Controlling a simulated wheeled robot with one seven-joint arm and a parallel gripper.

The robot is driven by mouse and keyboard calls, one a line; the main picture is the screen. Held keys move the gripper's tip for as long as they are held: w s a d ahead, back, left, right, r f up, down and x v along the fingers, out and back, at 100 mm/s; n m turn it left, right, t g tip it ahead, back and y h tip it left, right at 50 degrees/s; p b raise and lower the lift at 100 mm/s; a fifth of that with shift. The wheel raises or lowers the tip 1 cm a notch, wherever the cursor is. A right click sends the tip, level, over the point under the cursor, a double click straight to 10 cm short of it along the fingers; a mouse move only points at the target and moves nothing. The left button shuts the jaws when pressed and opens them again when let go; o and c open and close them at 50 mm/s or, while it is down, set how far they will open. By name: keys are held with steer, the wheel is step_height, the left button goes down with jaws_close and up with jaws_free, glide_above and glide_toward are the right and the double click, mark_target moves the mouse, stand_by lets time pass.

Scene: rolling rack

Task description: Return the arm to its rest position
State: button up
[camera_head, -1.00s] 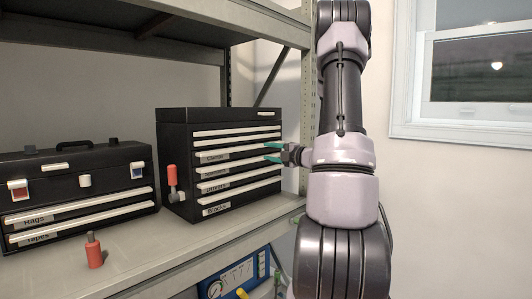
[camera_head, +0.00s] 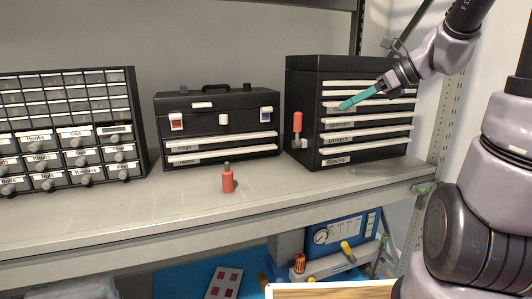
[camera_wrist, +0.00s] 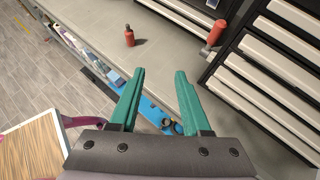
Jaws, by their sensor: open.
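My gripper (camera_head: 360,97) is at the upper right in the head view, in front of the right-hand black drawer chest (camera_head: 365,163). Its teal fingers are apart and empty in the wrist view (camera_wrist: 158,85). My arm comes in from the right edge. The chest has several pale-fronted labelled drawers, all seeming closed. In the wrist view the fingers point out over the shelf's front edge, with the drawer fronts at the right.
A red bottle (camera_head: 228,179) stands on the grey shelf (camera_head: 120,212). A black toolbox (camera_head: 215,132) and a small-drawer cabinet (camera_head: 67,127) stand farther left. A rack post (camera_head: 442,125) is at the right. A wooden surface (camera_head: 330,291) lies below.

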steer(key=s+d+r+n+t+h, duration=0.1)
steer(key=s+n+h, duration=0.6)
steer(key=s+n, duration=0.7)
steer(key=shift+d+r+n, duration=0.6)
steer(key=shift+r+n, duration=0.3)
steer(key=shift+n, duration=2.5)
